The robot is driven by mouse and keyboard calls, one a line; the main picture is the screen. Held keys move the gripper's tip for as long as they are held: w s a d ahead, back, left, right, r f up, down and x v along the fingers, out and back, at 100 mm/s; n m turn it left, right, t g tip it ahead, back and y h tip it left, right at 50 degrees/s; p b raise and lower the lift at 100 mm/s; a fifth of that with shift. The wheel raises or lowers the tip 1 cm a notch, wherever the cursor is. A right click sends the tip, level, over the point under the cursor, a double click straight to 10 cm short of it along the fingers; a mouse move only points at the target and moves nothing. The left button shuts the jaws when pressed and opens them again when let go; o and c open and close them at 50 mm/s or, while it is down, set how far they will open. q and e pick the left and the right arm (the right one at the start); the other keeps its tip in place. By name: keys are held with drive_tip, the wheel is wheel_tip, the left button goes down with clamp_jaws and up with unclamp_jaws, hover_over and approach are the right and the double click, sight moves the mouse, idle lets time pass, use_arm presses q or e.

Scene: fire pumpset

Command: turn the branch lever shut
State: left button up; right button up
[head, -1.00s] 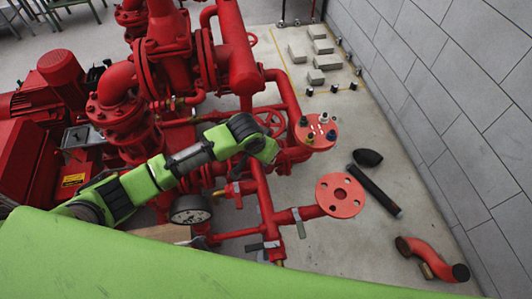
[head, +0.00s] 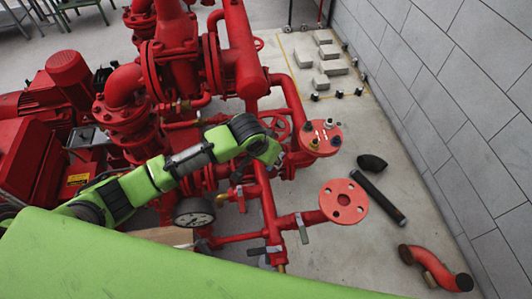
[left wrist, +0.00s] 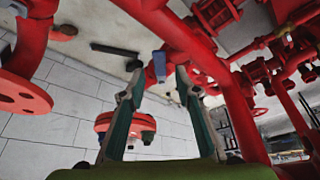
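My left arm reaches in from the left in the head view, over the red pipework. Its gripper (head: 276,156) is small and partly hidden there by its own wrist. In the left wrist view the gripper (left wrist: 159,76) is open, its two fingers apart. A blue lever (left wrist: 159,66) on a red pipe shows between the fingertips; I cannot tell whether they touch it. In the head view, a grey-green lever (head: 302,232) stands on the branch pipe leading to the bare flange (head: 343,201), and a dark lever (head: 262,250) lies beside it. My right gripper is not in view.
A block wall (head: 470,110) bounds the right.

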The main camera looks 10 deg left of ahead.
use_arm(q)
drive_tip(key=v, duration=0.9)
drive_tip(key=shift+s+r, duration=0.2)
drive_tip(key=shift+r, duration=0.15)
drive_tip(key=shift+a, duration=0.1)
